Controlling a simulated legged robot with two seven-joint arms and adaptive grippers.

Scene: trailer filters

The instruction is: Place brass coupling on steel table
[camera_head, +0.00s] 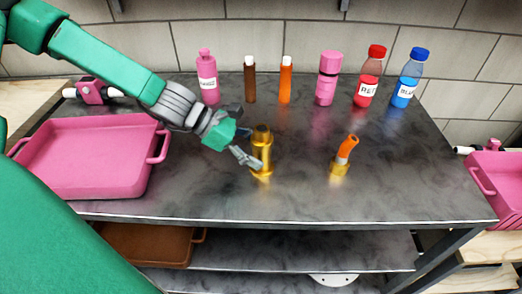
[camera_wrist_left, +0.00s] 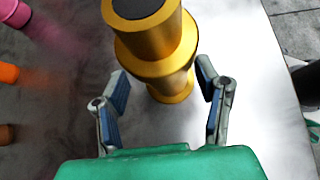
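The brass coupling (camera_head: 262,152) is a gold, stepped cylinder standing upright on the dark steel table (camera_head: 215,190), near the table's middle. It shows large at the top of the left wrist view (camera_wrist_left: 158,48), with a dark round top. My left gripper (camera_head: 247,146) is open beside the coupling, on its left in the head view. In the left wrist view its two blue-padded fingers (camera_wrist_left: 160,92) are spread to either side of the coupling's lower part, with gaps visible. Whether a finger touches it is unclear. My right gripper is not in view.
A pink tray (camera_head: 160,150) stands on the table's left. Several bottles, including a red one (camera_head: 369,78) and a blue one (camera_head: 408,80), line the back. A small brass piece with an orange top (camera_head: 343,156) stands to the right. The table's front right is clear.

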